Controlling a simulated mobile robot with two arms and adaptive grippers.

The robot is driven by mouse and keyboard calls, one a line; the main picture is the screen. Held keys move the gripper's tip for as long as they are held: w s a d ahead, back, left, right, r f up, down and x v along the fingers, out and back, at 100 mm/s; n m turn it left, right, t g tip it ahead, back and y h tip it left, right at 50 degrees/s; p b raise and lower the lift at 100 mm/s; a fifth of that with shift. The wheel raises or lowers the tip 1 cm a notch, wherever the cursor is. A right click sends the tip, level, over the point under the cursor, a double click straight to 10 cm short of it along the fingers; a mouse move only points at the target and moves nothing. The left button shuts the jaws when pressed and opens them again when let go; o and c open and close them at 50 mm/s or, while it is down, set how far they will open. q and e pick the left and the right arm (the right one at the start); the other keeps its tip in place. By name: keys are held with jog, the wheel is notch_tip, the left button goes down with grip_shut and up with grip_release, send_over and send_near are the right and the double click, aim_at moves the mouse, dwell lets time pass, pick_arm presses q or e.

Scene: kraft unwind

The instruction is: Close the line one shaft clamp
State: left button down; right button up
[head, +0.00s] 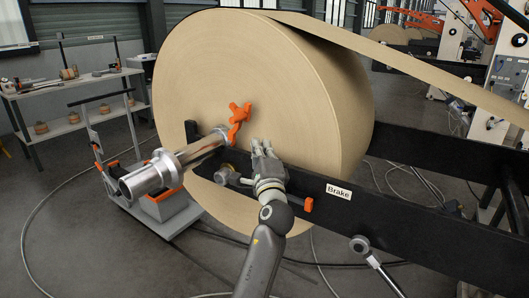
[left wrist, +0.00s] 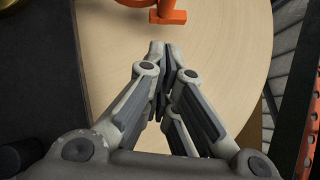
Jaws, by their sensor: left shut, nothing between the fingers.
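Part of the orange handle also shows at the top of the left wrist view (left wrist: 165,14). My left gripper (head: 264,146) is to the right of the handle and a little lower, apart from it. In the left wrist view its fingers (left wrist: 161,48) are together with nothing between them, and the handle is just beyond the tips. My right gripper is not in view.
The big paper roll (head: 265,85) stands close behind the gripper. The black frame rail (head: 380,205) labelled Brake (head: 338,191) runs right. An orange lever (head: 298,203) is beside my wrist. A trolley (head: 170,212) stands left below the shaft, and a cable lies on the floor.

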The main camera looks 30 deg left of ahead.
aim_at(246, 117)
pick_arm(q)
jog(key=w+a+r+p, duration=0.2)
jog(key=w+a, duration=0.2)
jog(key=a, duration=0.2)
jog(key=shift+a+r, duration=0.25)
jog(key=shift+r, duration=0.05)
